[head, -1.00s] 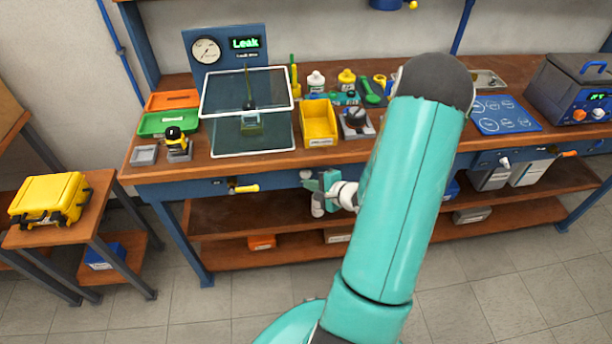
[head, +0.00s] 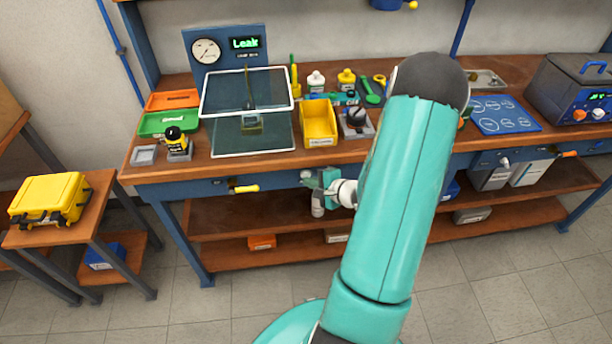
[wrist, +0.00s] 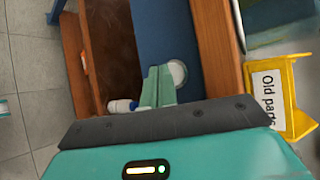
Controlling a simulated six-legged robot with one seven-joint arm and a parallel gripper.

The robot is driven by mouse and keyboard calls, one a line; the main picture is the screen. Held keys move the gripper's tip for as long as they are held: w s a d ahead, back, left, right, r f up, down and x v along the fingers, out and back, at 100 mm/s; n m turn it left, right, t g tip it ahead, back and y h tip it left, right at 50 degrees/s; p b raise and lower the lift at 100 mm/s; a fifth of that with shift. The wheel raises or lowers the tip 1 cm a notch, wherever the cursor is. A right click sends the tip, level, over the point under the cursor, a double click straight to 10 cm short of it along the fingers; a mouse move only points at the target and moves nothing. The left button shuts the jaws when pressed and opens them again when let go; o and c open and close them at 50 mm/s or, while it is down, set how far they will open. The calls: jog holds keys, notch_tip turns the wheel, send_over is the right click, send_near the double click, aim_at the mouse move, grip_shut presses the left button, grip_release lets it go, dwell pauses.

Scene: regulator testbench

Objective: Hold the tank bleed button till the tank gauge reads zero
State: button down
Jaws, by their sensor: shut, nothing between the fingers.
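A white round button-like disc (wrist: 178,73) sits on the blue front rail of the bench; I cannot tell for sure that it is the tank bleed button. In the head view a pale round spot (head: 306,174) shows on that rail. My gripper (head: 318,180) is below the bench top, in front of the rail. In the wrist view its shut, empty fingers (wrist: 160,86) are close beside the disc; contact cannot be told. A round white gauge (head: 206,51) is on the blue panel beside a green "Leak" display (head: 245,43). Its needle is too small to read.
A white cylinder (head: 318,205) is under my gripper. A yellow "Old parts" bin (head: 319,122) stands at the bench edge above. A clear-walled box (head: 213,110) is left of it. The floor is clear.

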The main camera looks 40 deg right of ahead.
jog(key=shift+w+d, duration=0.25)
jog(key=shift+w, duration=0.1)
dwell(0.6)
dwell(0.3)
jog(key=shift+s+a, duration=0.5)
jog(key=shift+s, duration=0.2)
jog(key=shift+s+a, duration=0.75)
jog(key=shift+s, duration=0.3)
jog(key=shift+s+a, duration=0.7)
jog(key=shift+s, duration=0.35)
